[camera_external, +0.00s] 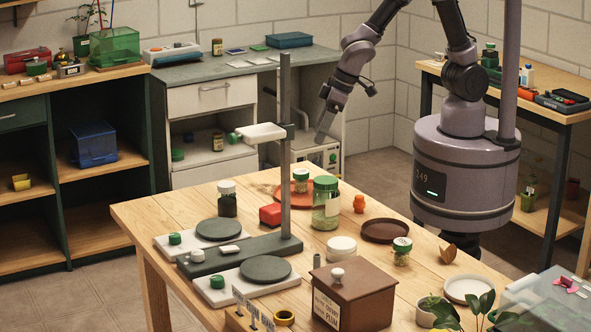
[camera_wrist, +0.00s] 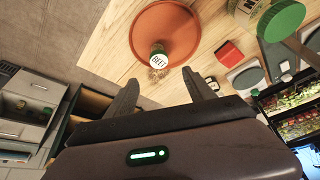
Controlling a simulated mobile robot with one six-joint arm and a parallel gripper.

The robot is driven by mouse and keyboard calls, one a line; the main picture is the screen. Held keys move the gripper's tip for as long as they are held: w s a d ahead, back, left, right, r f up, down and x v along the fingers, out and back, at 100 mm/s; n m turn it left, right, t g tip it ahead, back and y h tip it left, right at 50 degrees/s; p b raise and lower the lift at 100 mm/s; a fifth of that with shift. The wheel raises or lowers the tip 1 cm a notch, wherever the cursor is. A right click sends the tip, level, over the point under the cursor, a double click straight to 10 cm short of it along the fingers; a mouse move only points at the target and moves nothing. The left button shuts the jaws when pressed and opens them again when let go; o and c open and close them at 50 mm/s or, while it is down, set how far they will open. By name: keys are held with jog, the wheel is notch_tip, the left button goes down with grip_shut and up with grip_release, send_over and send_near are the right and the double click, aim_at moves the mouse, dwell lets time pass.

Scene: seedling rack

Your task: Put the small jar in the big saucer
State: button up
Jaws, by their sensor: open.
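A small green-lidded jar (camera_external: 301,183) labelled "BEET" stands at the far side of the wide orange-red saucer (camera_external: 282,202). In the wrist view the jar (camera_wrist: 158,60) overlaps the near rim of the saucer (camera_wrist: 178,22); I cannot tell whether its base is inside or just beyond the rim. My gripper (camera_external: 322,138) is above the far side of the table. In the wrist view its fingers (camera_wrist: 160,78) are open and empty, with the jar lying beyond the gap between them. Another small green-lidded jar (camera_external: 402,256) stands farther right.
A big green-lidded jar (camera_external: 326,212) stands close to the orange saucer and partly hides it. A red block (camera_external: 270,214) and a tall stand post (camera_external: 285,130) are nearby. A dark brown saucer (camera_external: 385,231) and a smaller white saucer (camera_external: 468,290) lie to the right, both empty.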

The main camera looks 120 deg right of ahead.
jog(key=s+a+r+n+t+y, duration=0.1)
jog(key=s+a+r+y, duration=0.1)
jog(key=s+a+r, duration=0.5)
jog(key=s+a+r+n+t+y, duration=0.1)
jog(key=s+a+r+y, duration=0.1)
jog(key=s+a+r, duration=0.6)
jog(key=s+a, duration=0.1)
jog(key=s, duration=0.3)
jog(key=shift+s+a+y, duration=0.15)
jog(key=shift+s+y, duration=0.05)
jog(key=shift+y, duration=0.1)
